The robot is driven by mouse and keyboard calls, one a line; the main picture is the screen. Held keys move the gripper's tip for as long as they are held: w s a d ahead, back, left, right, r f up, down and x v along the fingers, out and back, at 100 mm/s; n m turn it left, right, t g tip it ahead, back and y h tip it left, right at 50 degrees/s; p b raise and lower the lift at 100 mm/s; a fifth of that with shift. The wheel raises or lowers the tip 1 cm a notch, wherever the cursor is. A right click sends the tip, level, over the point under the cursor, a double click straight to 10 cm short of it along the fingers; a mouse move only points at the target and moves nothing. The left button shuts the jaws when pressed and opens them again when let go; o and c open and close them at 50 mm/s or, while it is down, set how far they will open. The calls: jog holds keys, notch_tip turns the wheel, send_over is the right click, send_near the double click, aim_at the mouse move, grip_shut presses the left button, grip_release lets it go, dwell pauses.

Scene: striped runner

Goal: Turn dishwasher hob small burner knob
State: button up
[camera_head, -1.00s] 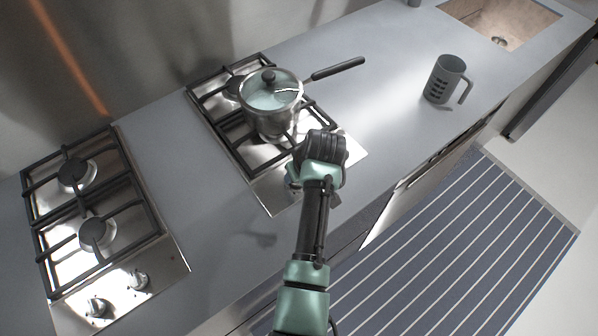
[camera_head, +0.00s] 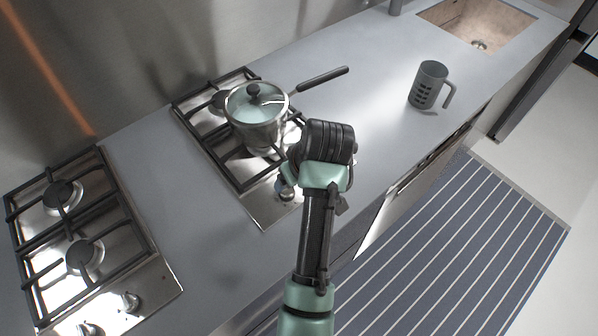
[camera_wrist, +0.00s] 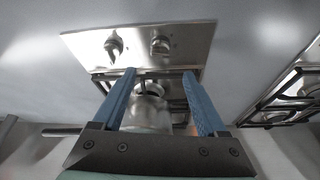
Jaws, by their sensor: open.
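The hob with the pot (camera_head: 262,206) has a steel panel at its front edge; it also shows in the wrist view (camera_wrist: 138,35). The wrist view shows two knobs on it, a left knob (camera_wrist: 113,47) and a right knob (camera_wrist: 160,45). In the head view one knob (camera_head: 286,192) shows beside my wrist; the other is hidden behind my arm. No marking tells which knob is for the small burner. My gripper (camera_wrist: 159,74) is open and empty, its blue fingers apart and pointing toward the panel. They touch neither knob. In the head view its fingers are hidden.
A lidded pot (camera_head: 257,117) stands on the hob's grates, its handle pointing right. A second hob (camera_head: 80,250) with knobs is at the left. A grey mug (camera_head: 427,86) and the sink (camera_head: 478,25) are farther right. A striped runner (camera_head: 450,240) lies on the floor.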

jog(key=shift+v, duration=2.2)
jog(key=shift+w, duration=0.1)
jog(key=w+r+m+t+h, duration=0.1)
jog(key=w+r+t, duration=0.2)
jog(key=r, duration=0.4)
jog(key=w+r+m+t, duration=0.1)
jog(key=w+r+t, duration=0.25)
jog(key=r, duration=0.35)
notch_tip(320, 180, up, 19)
jog(key=m+t+h, duration=0.1)
jog(key=t, duration=0.6)
jog(key=s+a+r+m+t, duration=0.1)
jog(key=s+r+t, duration=0.4)
jog(key=s+r, duration=0.3)
jog(key=s+a+r+m+t, duration=0.1)
jog(key=s+r+t, duration=0.3)
jog(key=s+r, duration=0.4)
notch_tip(320, 180, up, 5)
jog(key=shift+a+r+t, duration=0.1)
jog(key=shift+a+t, duration=0.1)
jog(key=shift+t, duration=0.15)
